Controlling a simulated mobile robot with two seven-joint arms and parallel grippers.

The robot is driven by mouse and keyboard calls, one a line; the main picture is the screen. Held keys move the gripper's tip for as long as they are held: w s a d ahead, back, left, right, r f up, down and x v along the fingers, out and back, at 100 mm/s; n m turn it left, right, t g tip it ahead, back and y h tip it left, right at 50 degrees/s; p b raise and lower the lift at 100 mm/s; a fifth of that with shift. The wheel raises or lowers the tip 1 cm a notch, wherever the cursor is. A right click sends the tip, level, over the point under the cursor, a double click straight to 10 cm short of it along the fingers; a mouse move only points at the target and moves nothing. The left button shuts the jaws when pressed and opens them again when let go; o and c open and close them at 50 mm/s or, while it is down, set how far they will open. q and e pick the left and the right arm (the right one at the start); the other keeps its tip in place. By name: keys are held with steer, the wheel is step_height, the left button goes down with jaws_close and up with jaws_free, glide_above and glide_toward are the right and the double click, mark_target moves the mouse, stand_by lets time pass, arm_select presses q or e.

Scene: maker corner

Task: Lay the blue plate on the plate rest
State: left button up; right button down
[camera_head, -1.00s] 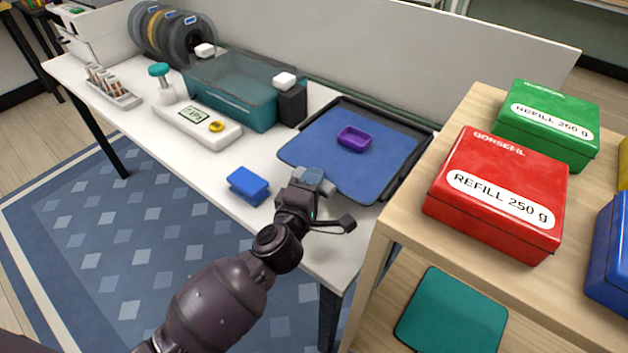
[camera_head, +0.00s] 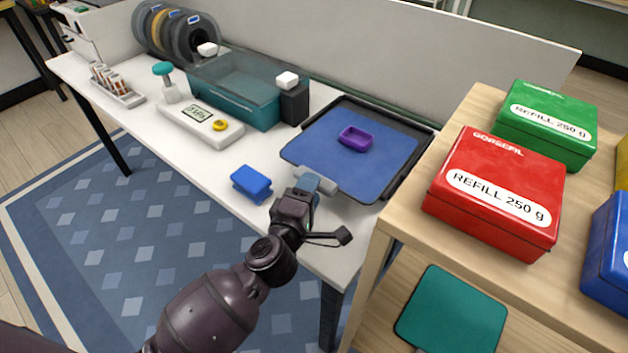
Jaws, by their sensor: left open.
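The blue plate (camera_head: 345,178) lies flat on the table, over a black frame (camera_head: 414,158) whose raised rim shows at its back and right. The frame looks like the plate rest, but I cannot be sure. A small purple tray (camera_head: 355,138) sits on the plate. A light grey tab (camera_head: 325,183) shows at the plate's front left edge. My left gripper (camera_head: 313,183) is open at this tab and partly covers it. I cannot tell whether its fingers touch the tab. My right gripper is not in view.
A blue block (camera_head: 251,184) lies left of my gripper, near the table's front edge. A teal bin (camera_head: 235,98), a scale (camera_head: 198,124) and spools stand farther back. A wooden shelf with red (camera_head: 495,195) and green (camera_head: 545,125) boxes stands right; a teal sheet (camera_head: 450,312) lies below.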

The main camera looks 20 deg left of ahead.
arm_select(q)
steer(key=s, duration=0.5)
steer(key=s+a, duration=0.1)
steer(key=s, duration=0.2)
steer(key=shift+s+p, duration=0.35)
steer(key=shift+p, duration=0.05)
steer(key=shift+s+a+m, duration=0.3)
steer(key=shift+s+m, duration=0.15)
steer(key=shift+m, duration=0.25)
steer(key=s+a+f+m+g, duration=0.3)
steer(key=s+a+f+m, duration=0.3)
steer(key=s+f+m, duration=0.1)
steer(key=s+a+f+m+g+y, duration=0.1)
steer(key=s+a+f+m+g, duration=0.3)
steer(key=s+m, duration=0.5)
step_height(320, 180, down, 3)
steer(key=shift+s+a+f+m+g+y, duration=0.15)
steer(key=shift+s+a+m+g+y, duration=0.2)
steer(key=shift+s+a, duration=0.7)
steer(key=shift+w+a, duration=0.1)
steer(key=shift+w, duration=0.05)
